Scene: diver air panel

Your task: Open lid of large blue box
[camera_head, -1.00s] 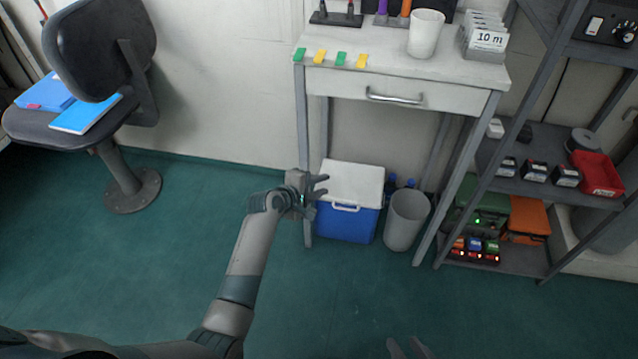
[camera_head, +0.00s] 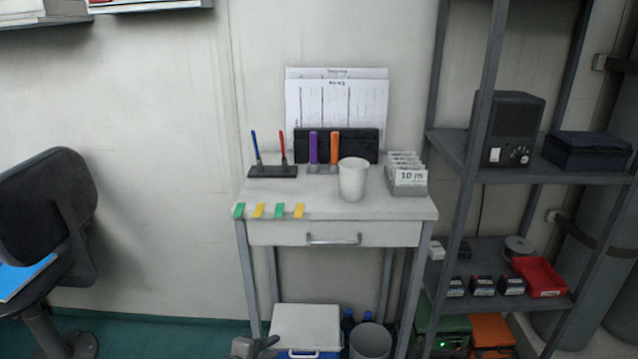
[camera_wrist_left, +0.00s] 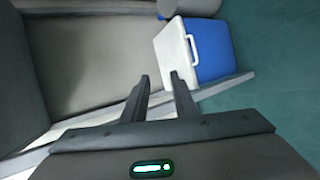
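The large blue box (camera_wrist_left: 212,50) has a white lid (camera_wrist_left: 172,52) with a white handle. In the head view its white lid (camera_head: 306,327) shows under the small table, and the lower part of the box is cut off by the frame's bottom edge. The lid looks closed. My left gripper (camera_wrist_left: 163,82) is open and empty in the left wrist view, with its fingers pointing toward the box and apart from it. In the head view only the top of my left gripper (camera_head: 252,346) shows, at the bottom edge, left of the box. My right gripper is not in view.
The table (camera_head: 262,232) stands over the box, with a leg (camera_head: 247,285) close to its left side. A grey bin (camera_head: 371,341) and blue bottles (camera_head: 348,320) stand right of the box. A chair (camera_head: 45,230) is at left. A shelf rack (camera_head: 468,215) is at right.

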